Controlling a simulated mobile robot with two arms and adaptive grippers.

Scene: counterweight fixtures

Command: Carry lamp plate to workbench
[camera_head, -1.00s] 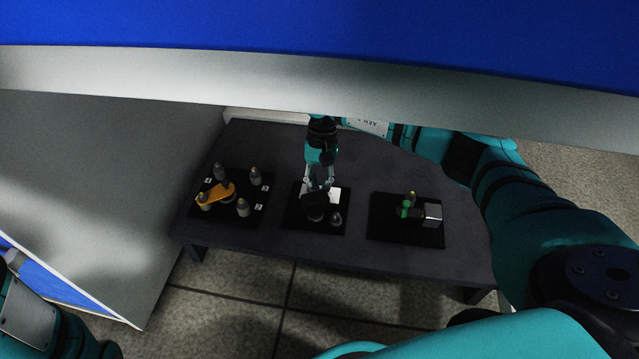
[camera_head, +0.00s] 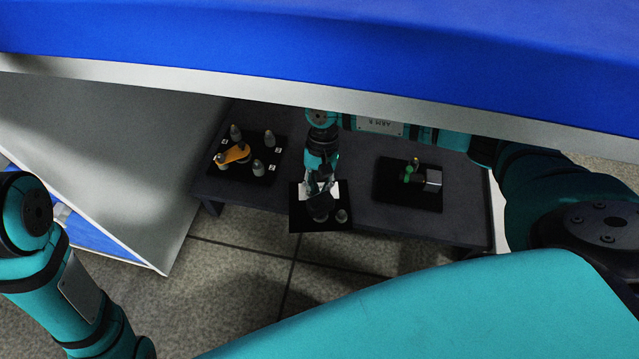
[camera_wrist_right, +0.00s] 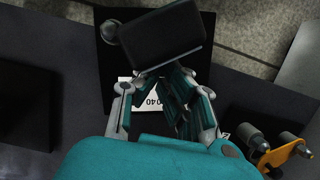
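My right gripper (camera_head: 319,187) is shut on the dark block (camera_head: 318,206) of the middle black plate (camera_head: 307,226), which I take to be the lamp plate. The plate also carries a short grey knob (camera_head: 342,215) and a white label (camera_head: 333,189). It appears lifted, its near part showing past the dark table's front edge. In the right wrist view the fingers (camera_wrist_right: 165,85) reach the dark block (camera_wrist_right: 155,38), which hides their tips; the plate (camera_wrist_right: 95,75) lies behind. My left arm shows at lower left, its gripper out of view. The blue-topped workbench (camera_head: 330,40) crosses the top.
The dark low table (camera_head: 250,203) holds a left plate (camera_head: 266,177) with several grey pegs and an orange lever (camera_head: 235,154). A right plate (camera_head: 408,200) carries a green part (camera_head: 408,174) and a silver block (camera_head: 433,180). A grey panel (camera_head: 130,190) stands left. Tiled floor is in front.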

